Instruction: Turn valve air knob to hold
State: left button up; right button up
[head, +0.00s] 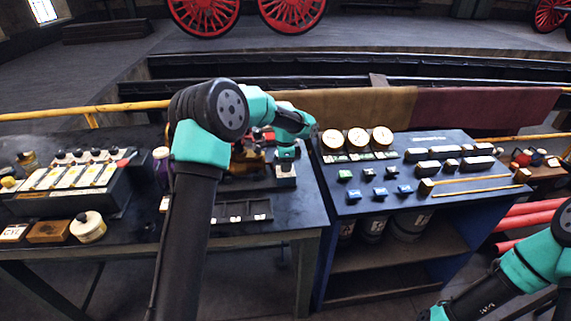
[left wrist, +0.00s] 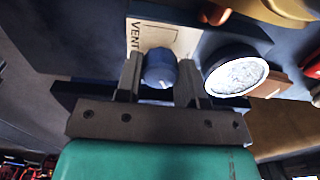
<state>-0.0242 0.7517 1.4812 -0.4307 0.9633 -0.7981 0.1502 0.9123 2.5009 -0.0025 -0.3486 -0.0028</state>
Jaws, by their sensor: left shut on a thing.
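The round blue knob (left wrist: 160,72) has a small white mark on its side and stands before a cream label plate (left wrist: 158,38) that reads VENT in part. My left gripper (left wrist: 159,62) has one finger on each side of it and is shut on it. In the head view my left gripper (head: 286,166) points down at the right part of the left bench, above a small block with a pale front label (head: 286,183). The knob is hidden there. Where the knob points and the rest of the label cannot be read.
A pale-faced round gauge (left wrist: 237,76) sits close to the right finger. A dark tray (head: 240,212) lies near the bench's front edge. Left are a lever bank (head: 70,183) and a round tin (head: 88,226). Right is a panel with several gauges (head: 358,139) and blocks.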

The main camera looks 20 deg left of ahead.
pick_arm(q)
jog(key=n, duration=1.1)
dwell(0.3)
jog(key=shift+n, duration=0.3)
jog(key=o, duration=0.9)
jog(key=shift+r, duration=0.15)
notch_tip(320, 180, up, 17)
jog(key=shift+r, duration=0.1)
dwell(0.6)
